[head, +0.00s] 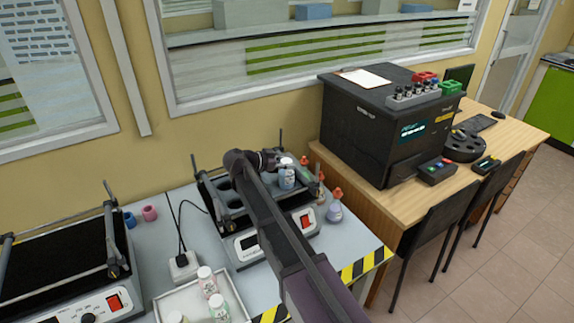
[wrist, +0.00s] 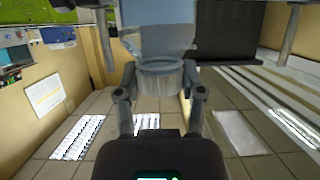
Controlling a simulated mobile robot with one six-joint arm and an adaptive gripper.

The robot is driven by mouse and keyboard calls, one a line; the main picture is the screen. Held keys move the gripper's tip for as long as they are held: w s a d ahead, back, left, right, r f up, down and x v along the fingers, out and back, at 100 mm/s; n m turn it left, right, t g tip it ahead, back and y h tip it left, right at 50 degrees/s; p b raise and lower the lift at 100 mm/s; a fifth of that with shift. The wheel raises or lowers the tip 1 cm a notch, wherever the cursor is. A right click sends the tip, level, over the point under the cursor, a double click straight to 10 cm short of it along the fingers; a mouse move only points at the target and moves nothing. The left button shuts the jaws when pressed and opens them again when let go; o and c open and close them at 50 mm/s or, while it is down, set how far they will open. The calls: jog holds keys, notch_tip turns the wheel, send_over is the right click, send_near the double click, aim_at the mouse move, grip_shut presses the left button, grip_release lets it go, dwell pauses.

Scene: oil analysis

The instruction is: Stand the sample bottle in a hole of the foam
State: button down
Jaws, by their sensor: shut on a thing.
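The sample bottle (head: 287,178), pale blue with a white top, is in my gripper (head: 282,161) at the right part of the shaker. In the wrist view the translucent bottle (wrist: 157,42) lies between the two fingers (wrist: 158,95), which are shut on its narrow end. The dark foam (head: 236,203) sits in the shaker's frame and shows round holes at its left. My arm hides part of the foam. The bottle looks upright in the head view; I cannot tell whether its base is above the foam or in a hole.
Orange-capped bottles (head: 335,207) stand right of the shaker (head: 248,245). A white tray (head: 176,300) with several white-capped bottles is in front. A second shaker (head: 60,265) stands at the left. A large black instrument (head: 360,130) is on the wooden desk.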

jog(key=shift+f, duration=0.1)
jog(key=shift+c, duration=1)
grip_release()
jog(key=shift+r, duration=0.2)
jog(key=shift+s+a+r, duration=0.1)
jog(key=shift+s+a, duration=0.05)
jog(key=shift+a, duration=0.05)
jog(key=p+v, duration=0.4)
jog(key=v, duration=0.7)
jog(key=shift+a, duration=0.2)
jog(key=shift+s, duration=0.15)
